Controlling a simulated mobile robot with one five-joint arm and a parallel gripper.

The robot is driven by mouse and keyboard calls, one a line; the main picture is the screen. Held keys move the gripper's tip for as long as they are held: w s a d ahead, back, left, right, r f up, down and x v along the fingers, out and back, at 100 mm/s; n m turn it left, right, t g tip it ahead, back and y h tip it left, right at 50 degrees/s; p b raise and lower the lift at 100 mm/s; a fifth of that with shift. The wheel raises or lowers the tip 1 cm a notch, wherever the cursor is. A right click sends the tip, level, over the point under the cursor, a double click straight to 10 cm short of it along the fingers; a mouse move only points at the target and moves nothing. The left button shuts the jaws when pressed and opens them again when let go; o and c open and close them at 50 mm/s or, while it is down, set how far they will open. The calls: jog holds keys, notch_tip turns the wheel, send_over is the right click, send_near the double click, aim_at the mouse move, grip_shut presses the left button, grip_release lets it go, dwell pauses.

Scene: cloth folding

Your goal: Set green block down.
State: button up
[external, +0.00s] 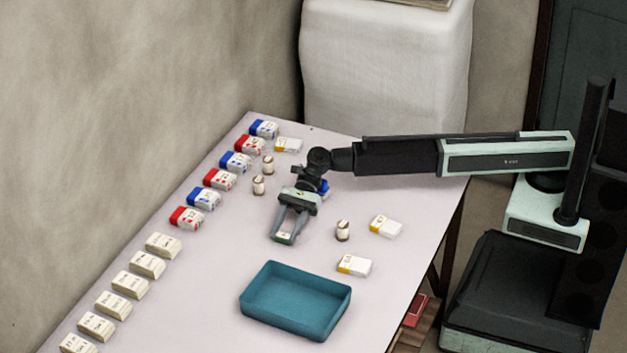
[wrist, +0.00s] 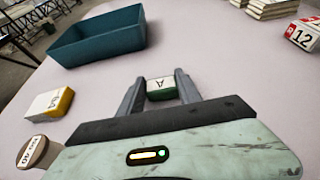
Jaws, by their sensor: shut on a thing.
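The green block (external: 284,238) is small, with a white face and a green edge. In the wrist view the green block (wrist: 162,89) shows a dark letter like an A on its white face. My gripper (external: 287,229) is shut on it, one finger at each side, pointing down at the pale table (external: 215,285). In the wrist view my gripper (wrist: 160,85) has the block between its fingertips. The block is at or close above the table top; I cannot tell if it touches.
A teal tray (external: 295,302) stands nearer the camera, apparently empty. Red and blue boxes (external: 187,218) and cream stacks (external: 130,284) line the left edge. Bare table surrounds the block.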

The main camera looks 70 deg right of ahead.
jog(key=shift+f, duration=0.15)
jog(key=o, duration=1.3)
jog(key=shift+r, duration=0.4)
jog(key=p+v, duration=0.2)
jog(key=v, duration=0.4)
jog(key=p+v, duration=0.2)
jog(key=v, duration=0.4)
jog(key=shift+f+p, duration=0.25)
jog(key=shift+p, duration=0.05)
